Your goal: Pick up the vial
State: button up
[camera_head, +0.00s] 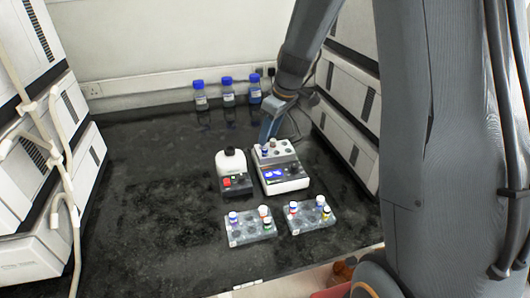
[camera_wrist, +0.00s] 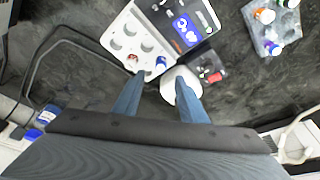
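Several vials are in view, and I cannot tell which one the task means. A blue-capped vial (camera_head: 265,151) and a brownish-capped vial (camera_head: 274,143) stand in the white block device (camera_head: 284,184). In the wrist view, the blue-capped vial (camera_wrist: 161,63) and the brownish-capped vial (camera_wrist: 132,59) are just ahead of my fingertips. Other vials with white, blue and dark caps stand in a left clear rack (camera_head: 248,240) and a right clear rack (camera_head: 311,225). My gripper (camera_wrist: 157,88) is open and empty. In the head view it is behind the block device.
A white mixer (camera_head: 231,162) with a black top stands left of the block device. Several blue-capped bottles (camera_head: 228,93) line the back wall. White instrument stacks (camera_head: 50,200) rise on the left and others on the right. The bench's left part is clear.

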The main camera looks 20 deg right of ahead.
aim_at(265, 149)
jog(key=shift+a+f, duration=0.25)
jog(key=shift+f, duration=0.5)
jog(key=shift+d+p+x, duration=0.15)
jog(key=shift+p+x, duration=0.3)
jog(key=shift+x, duration=0.65)
jog(key=shift+d+p+x, duration=0.15)
jog(key=shift+p+x, duration=0.25)
jog(key=shift+x, duration=0.65)
jog(key=shift+s+f, duration=0.1)
jog(key=shift+s, duration=0.05)
jog(key=shift+c, duration=0.4)
grip_shut()
